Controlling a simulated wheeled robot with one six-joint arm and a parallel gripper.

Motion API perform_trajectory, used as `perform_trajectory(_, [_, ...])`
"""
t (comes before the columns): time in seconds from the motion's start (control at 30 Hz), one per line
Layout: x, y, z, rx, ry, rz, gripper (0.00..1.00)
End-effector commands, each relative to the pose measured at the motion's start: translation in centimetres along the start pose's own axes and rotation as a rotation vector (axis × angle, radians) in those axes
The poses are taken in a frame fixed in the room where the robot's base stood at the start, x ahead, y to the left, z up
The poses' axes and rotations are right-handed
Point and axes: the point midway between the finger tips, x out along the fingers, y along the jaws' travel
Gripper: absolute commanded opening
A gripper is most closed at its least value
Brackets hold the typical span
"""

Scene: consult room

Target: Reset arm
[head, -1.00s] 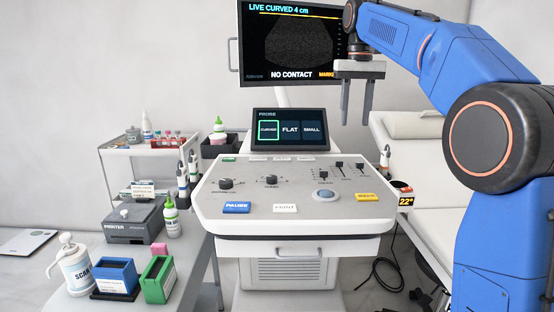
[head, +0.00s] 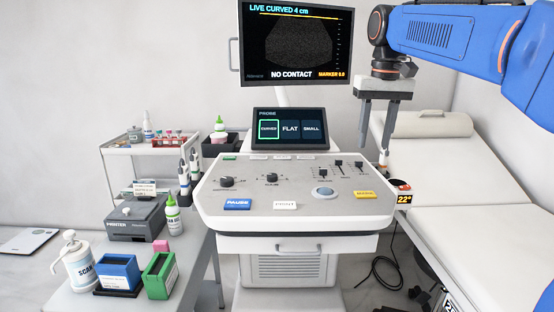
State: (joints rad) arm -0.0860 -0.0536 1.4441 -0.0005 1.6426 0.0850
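My blue arm enters from the top right. My gripper (head: 375,145) points down to the right of the monitor, in front of the exam couch. Its two grey fingers are spread apart with nothing between them. The ultrasound console (head: 290,215) stands in the middle below and left of the gripper. The gripper appears apart from everything around it, though its depth is hard to tell.
The monitor (head: 295,42) reads "NO CONTACT", above a probe touchscreen (head: 290,129). The white couch (head: 480,170) is at the right. A side table at the left holds a printer (head: 135,219), a blue box (head: 118,272), a green box (head: 160,276) and bottles.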

Motion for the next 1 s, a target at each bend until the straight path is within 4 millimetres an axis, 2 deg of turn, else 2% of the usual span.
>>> perform_trajectory(0.03, [0.5,0.3,1.7,0.001,0.013,-0.001,0.39])
perform_trajectory(0.27, [3.8,1.6,7.8,0.001,0.072,-0.002,0.39])
perform_trajectory(0.47, [7.5,2.5,13.4,-0.001,0.125,-0.002,0.39])
perform_trajectory(0.77, [14.6,3.6,21.8,-0.001,0.203,0.001,0.39])
perform_trajectory(1.0, [21.2,4.2,28.1,-0.003,0.264,0.005,0.39])
